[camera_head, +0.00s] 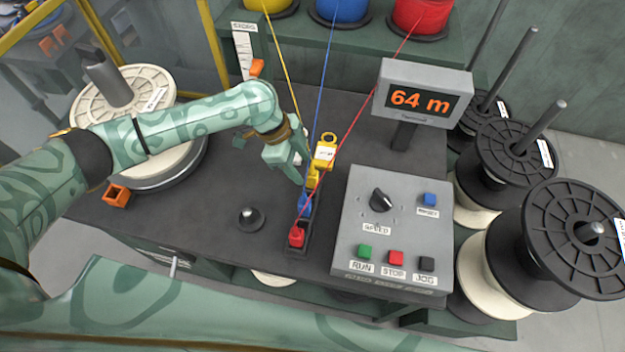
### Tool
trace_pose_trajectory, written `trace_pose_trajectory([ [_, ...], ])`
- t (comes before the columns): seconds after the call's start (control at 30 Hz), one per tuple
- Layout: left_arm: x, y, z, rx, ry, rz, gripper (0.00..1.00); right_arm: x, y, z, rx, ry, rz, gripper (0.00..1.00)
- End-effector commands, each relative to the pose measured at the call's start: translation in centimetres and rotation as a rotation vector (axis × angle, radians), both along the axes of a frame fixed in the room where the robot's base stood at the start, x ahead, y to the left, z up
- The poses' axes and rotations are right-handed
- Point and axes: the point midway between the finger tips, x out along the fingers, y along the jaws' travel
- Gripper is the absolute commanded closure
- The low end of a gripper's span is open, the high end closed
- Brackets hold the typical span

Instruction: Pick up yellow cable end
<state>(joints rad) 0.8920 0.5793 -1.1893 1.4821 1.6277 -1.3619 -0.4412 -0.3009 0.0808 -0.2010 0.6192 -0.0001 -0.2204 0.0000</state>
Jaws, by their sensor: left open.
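The yellow cable end (313,177) stands in the far slot of a narrow dark holder on the bench. A yellow ring-topped piece with a white label (325,152) shows just above it; I cannot tell whether they are one part. The blue cable end (306,204) and red cable end (296,237) sit in line nearer to me. My left gripper (299,167) is open, pointing down just left of the yellow cable end. Its jaws partly overlap the cables, and I cannot tell whether it touches the yellow end. My right gripper is out of view.
Yellow, blue and red cables run up to spools (340,10) on the back shelf. A control box (393,230) and a "64 m" display (420,99) stand at right. A cream spool (125,95), orange block (116,195) and dark knob (251,218) are at left.

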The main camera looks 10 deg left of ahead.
Motion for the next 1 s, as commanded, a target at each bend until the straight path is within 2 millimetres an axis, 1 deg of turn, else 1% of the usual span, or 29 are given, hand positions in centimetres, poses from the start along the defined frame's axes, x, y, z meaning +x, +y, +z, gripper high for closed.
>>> trace_pose_trajectory([
  [0.13,0.0,-1.2,-1.4,-0.001,0.002,-0.002,0.49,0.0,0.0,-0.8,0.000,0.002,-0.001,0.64],
  [0.23,0.0,-2.5,-2.8,-0.001,0.004,-0.002,0.49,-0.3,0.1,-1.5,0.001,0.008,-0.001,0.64],
  [0.33,0.0,-2.9,-4.2,0.001,0.003,0.000,0.49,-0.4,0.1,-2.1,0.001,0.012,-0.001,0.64],
  [0.4,0.1,-3.0,-4.4,0.001,0.001,0.001,0.49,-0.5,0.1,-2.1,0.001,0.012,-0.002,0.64],
  [0.57,0.1,-3.0,-4.2,0.001,0.000,0.000,0.49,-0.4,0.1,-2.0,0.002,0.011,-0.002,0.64],
  [0.67,0.1,-3.0,-4.2,0.001,0.000,0.000,0.74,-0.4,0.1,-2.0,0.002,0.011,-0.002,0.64],
  [0.7,0.1,-3.0,-4.2,0.001,0.000,0.000,0.85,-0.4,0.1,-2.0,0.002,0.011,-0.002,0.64],
  [0.73,0.1,-3.0,-4.2,0.001,0.000,0.000,0.94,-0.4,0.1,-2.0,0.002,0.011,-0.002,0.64],
  [0.77,0.1,-3.0,-4.2,0.001,0.000,0.000,0.98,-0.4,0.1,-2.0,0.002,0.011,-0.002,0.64],
  [1.0,0.1,-3.0,-4.2,0.001,-0.001,0.000,0.98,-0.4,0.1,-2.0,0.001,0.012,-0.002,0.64],
])
